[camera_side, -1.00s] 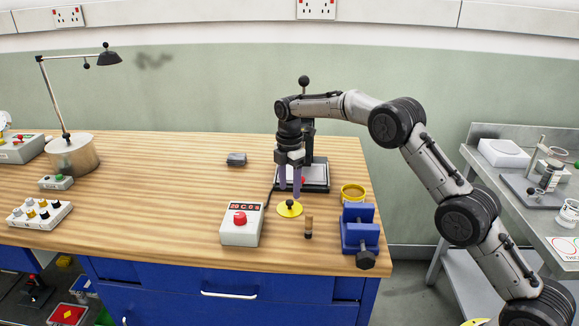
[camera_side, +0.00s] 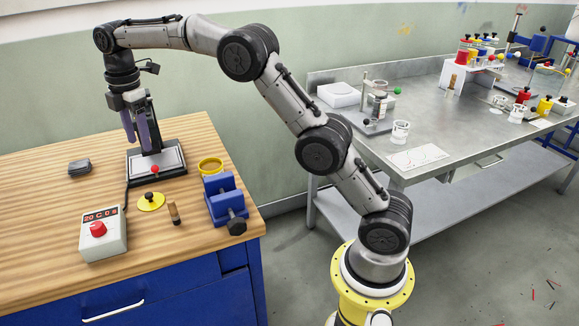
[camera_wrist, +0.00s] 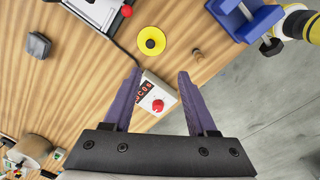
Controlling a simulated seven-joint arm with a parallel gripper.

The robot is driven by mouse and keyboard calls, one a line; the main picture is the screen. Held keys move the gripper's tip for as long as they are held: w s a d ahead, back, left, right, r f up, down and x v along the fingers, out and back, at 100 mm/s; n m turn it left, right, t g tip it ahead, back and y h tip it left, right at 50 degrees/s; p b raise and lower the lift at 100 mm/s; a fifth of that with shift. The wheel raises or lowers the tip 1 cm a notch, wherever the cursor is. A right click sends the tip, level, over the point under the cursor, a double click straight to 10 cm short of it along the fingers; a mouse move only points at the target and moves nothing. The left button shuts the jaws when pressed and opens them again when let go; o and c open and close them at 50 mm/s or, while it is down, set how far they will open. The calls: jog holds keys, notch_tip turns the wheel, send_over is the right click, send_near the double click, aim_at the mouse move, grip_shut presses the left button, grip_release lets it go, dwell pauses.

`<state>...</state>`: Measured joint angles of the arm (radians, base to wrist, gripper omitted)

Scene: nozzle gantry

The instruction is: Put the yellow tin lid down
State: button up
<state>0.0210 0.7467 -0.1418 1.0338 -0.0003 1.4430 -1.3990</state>
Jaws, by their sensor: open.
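The yellow tin lid (camera_side: 157,205), a flat disc with a dark knob, lies on the wooden bench between the control box and the small brown-topped cylinder. It also shows in the wrist view (camera_wrist: 143,49), knob up and apart from my fingers. My gripper (camera_side: 142,139) is open and empty, raised above the bench with its fingers pointing down. In the wrist view its two purple fingers (camera_wrist: 158,76) stand apart with nothing between them but the bench and the control box beyond. The open yellow tin (camera_side: 210,173) stands behind and right of the lid.
A control box (camera_side: 105,243) with a red button stands left of the lid. The brown-topped cylinder (camera_side: 174,213) and a blue vice (camera_side: 224,199) are to its right. A black-framed plate device (camera_side: 170,160) is behind it. A grey block (camera_side: 79,167) lies further left.

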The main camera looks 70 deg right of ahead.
jog(key=s+r+m+t, duration=0.1)
jog(key=s+r+m, duration=0.35)
jog(key=s, duration=0.55)
jog(key=s+r+m+t, duration=0.25)
jog(key=s+r, duration=0.25)
jog(key=s, duration=0.4)
jog(key=s+f+m, duration=0.4)
jog(key=s, duration=0.6)
jog(key=s+a+f+m+t, duration=0.1)
jog(key=s+f+m, duration=0.3)
jog(key=s, duration=0.6)
jog(key=shift+s+f+m, duration=0.2)
jog(key=shift+s+m, duration=0.05)
jog(key=shift+m, duration=0.15)
